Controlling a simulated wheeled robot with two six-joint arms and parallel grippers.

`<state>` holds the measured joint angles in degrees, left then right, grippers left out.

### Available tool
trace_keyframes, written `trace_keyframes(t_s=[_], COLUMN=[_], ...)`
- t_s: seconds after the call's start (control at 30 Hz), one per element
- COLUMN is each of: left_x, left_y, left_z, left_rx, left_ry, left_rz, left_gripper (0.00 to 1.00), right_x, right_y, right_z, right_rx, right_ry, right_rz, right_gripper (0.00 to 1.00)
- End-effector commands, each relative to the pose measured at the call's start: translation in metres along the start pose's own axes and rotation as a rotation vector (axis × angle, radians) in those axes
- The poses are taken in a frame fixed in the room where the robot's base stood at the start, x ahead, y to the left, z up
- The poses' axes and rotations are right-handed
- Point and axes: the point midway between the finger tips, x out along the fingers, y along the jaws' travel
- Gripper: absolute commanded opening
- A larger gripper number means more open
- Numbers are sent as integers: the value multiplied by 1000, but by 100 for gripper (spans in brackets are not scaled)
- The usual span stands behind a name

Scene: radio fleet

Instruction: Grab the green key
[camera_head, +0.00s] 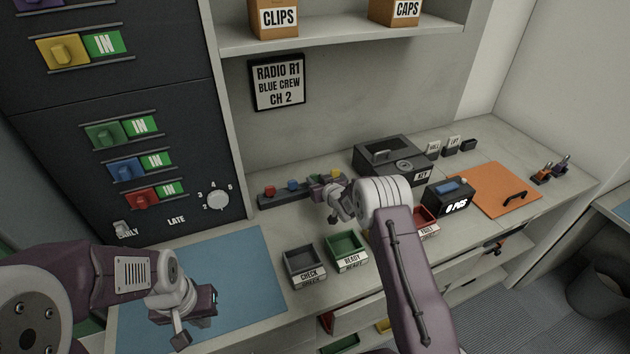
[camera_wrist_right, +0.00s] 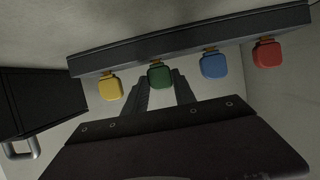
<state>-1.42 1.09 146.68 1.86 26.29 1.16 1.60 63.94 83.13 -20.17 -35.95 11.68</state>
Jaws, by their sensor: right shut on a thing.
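The green key (camera_wrist_right: 159,77) hangs on a dark key rack (camera_wrist_right: 200,40) in the right wrist view, between the yellow key (camera_wrist_right: 110,89) and the blue key (camera_wrist_right: 213,66). My right gripper (camera_wrist_right: 161,88) is shut on the green key, its fingers either side of it. In the head view my right gripper (camera_head: 322,186) is at the rack (camera_head: 262,201) on the counter, and it hides the green key there. The red key (camera_wrist_right: 267,54) is at the rack's right end in the wrist view. My left gripper (camera_head: 212,300) is over the blue mat; its fingers are unclear.
A black box (camera_head: 388,155) stands right of the rack. Check (camera_head: 304,266) and ready (camera_head: 346,250) trays stand in front. A "0 PCS" box (camera_head: 447,199) and an orange panel (camera_head: 497,189) lie further right. The blue mat (camera_head: 235,262) is mostly clear. A shelf (camera_head: 330,35) hangs above.

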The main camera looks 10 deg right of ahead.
Motion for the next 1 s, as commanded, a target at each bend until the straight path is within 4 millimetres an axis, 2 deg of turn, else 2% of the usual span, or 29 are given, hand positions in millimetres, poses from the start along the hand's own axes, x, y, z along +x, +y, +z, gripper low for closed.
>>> trace_keyframes(t_s=[0.17, 0.37, 0.47, 0.7, 0.8, 1.0], left_x=[2, 10, 12, 16, 16, 16], left_y=[0, 0, 0, 0, 0, 0], left_z=[0, 1, 1, 2, 2, 2], left_rx=[0, 0, 0, 0, 0, 0], left_ry=[0, 0, 0, 0, 0, 0], left_rz=[0, 0, 0, 0, 0, 0], left_gripper=[0, 0, 0, 0, 0, 0], right_x=[-2, -14, -33, -92, -109, -126], right_y=[0, 0, 13, 50, 61, 71], right_z=[-4, -34, -40, -57, -61, -65], right_rx=[0, -1, 1, 0, 1, 0], right_ry=[-4, 1, -3, -1, -1, -3], right_rz=[0, 0, 4, 5, 4, 0], right_gripper=[0, 0, 0, 0, 0, 0])
